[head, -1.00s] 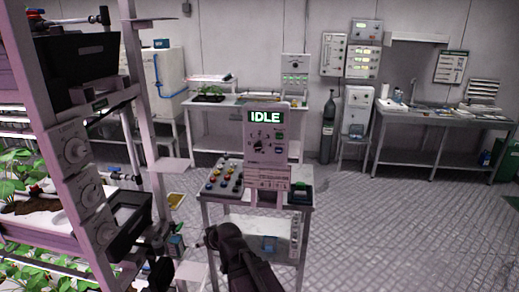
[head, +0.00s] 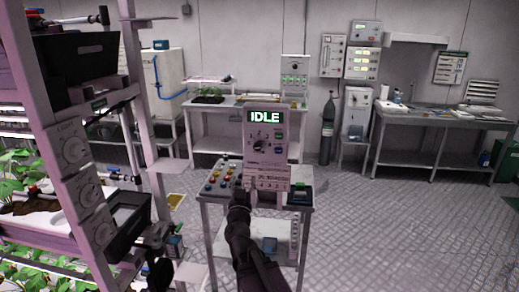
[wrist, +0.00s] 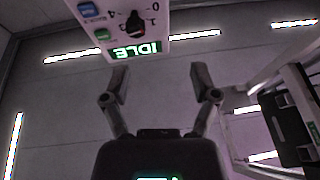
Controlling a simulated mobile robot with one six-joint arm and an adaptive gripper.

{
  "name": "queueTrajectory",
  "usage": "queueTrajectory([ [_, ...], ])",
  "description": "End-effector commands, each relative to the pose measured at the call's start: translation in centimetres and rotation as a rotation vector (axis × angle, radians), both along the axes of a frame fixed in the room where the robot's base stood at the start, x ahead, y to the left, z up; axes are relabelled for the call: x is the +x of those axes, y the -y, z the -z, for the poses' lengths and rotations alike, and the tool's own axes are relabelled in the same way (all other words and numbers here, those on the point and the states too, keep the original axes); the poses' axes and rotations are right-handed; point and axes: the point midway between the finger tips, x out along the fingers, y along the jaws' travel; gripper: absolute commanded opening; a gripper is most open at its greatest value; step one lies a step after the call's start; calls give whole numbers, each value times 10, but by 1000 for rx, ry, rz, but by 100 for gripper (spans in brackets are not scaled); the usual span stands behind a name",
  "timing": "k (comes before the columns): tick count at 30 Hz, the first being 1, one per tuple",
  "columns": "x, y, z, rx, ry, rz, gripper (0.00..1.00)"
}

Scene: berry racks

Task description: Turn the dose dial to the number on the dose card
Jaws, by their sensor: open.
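The white control panel (head: 279,122) stands on a small cart and its screen reads IDLE. The dark dose dial (head: 261,146) is on its face with small numbers around it. In the wrist view the panel is upside down at the top, with the dial (wrist: 135,23) partly near the upper edge. A small card-like strip (head: 266,184) is at the panel's foot; its print is too small to read. My gripper (wrist: 160,80) is open and empty, fingers apart, short of the panel. In the head view it is low, left of the panel's foot, its tips hard to make out.
The cart (head: 210,199) also carries a box of coloured buttons (head: 222,178) on the left and a dark green-handled item (head: 299,192) on the right. A plant rack (head: 50,150) stands close on the left. The floor to the right is open.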

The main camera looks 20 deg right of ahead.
Motion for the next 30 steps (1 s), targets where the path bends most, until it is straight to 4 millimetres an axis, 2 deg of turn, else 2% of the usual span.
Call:
queueTrajectory([
  [6, -13, 18, -8, -1, 57, 107, 77],
  [17, -15, 20, -9, 0, 63, 120, 77],
  [23, -12, 22, -10, -1, 61, 120, 77],
  [30, 2, 31, -18, -1, 61, 121, 77],
])
